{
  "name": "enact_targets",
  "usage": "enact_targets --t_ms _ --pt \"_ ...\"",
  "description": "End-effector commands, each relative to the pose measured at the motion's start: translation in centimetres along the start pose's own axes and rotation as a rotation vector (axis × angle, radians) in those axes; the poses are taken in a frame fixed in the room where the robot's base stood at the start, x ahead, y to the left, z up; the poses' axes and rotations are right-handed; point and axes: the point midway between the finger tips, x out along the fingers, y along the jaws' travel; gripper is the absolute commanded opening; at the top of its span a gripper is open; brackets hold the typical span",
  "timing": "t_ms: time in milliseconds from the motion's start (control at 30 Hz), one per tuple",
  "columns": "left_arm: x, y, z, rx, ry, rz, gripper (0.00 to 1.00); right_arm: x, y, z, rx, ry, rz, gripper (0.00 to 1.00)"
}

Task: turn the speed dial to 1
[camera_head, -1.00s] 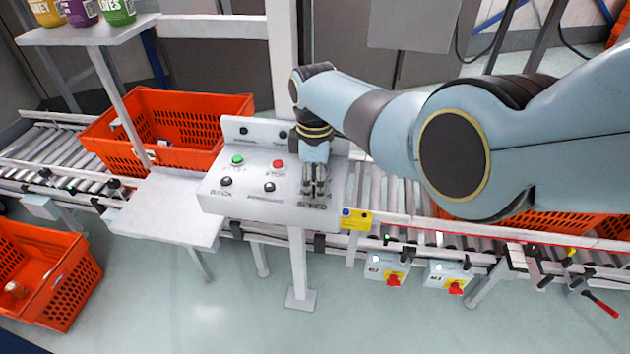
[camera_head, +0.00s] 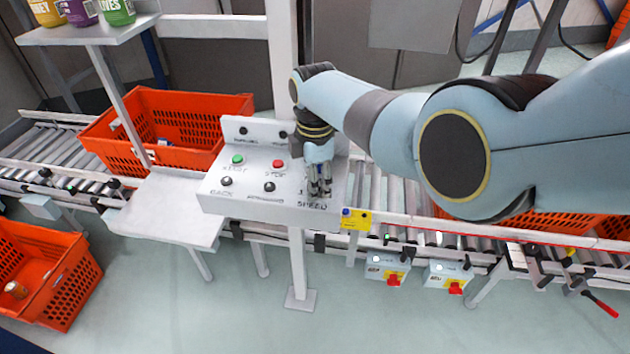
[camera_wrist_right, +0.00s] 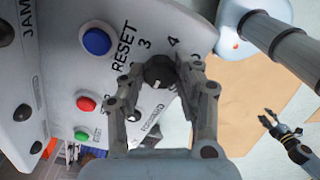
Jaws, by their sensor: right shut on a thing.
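The speed dial (camera_wrist_right: 160,72) is a small black knob on the white control panel (camera_head: 235,198). In the right wrist view it sits between my right gripper's fingertips (camera_wrist_right: 168,70), which are shut on it. In the head view my right gripper (camera_head: 319,192) points down at the panel's right end, above the SPEED label, and hides the dial. My left gripper (camera_wrist_right: 268,117) shows at the right of the wrist view, away from the panel, its fingers apart.
Close to the dial are a blue RESET button (camera_wrist_right: 97,41), a red STOP button (camera_head: 278,164), a green button (camera_head: 238,160) and black knobs. A roller conveyor (camera_head: 385,190) runs behind the panel. An orange tote (camera_head: 205,107) stands to the left.

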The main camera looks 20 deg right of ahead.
Motion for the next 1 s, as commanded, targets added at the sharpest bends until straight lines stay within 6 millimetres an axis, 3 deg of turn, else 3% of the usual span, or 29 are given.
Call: enact_targets --t_ms 167,200,367,767,1000 --pt "0.0 0.0 0.0 0.000 0.000 0.000 0.40 -0.1 0.1 0.0 0.000 0.001 0.004 0.00" --pt "0.0 0.0 0.0 0.000 0.000 0.000 0.40 -0.1 0.1 0.0 0.000 0.001 0.004 0.35" --pt "0.0 0.0 0.0 0.000 0.000 0.000 0.40 -0.1 0.1 0.0 0.000 0.000 0.003 0.55" --pt "0.0 -0.1 0.1 0.000 -0.001 -0.002 0.40 -0.8 0.1 0.0 0.001 0.001 0.003 0.55" --pt "0.0 -0.1 0.0 0.000 0.000 -0.001 0.40 -5.0 0.1 -0.1 0.001 0.001 0.007 0.55"
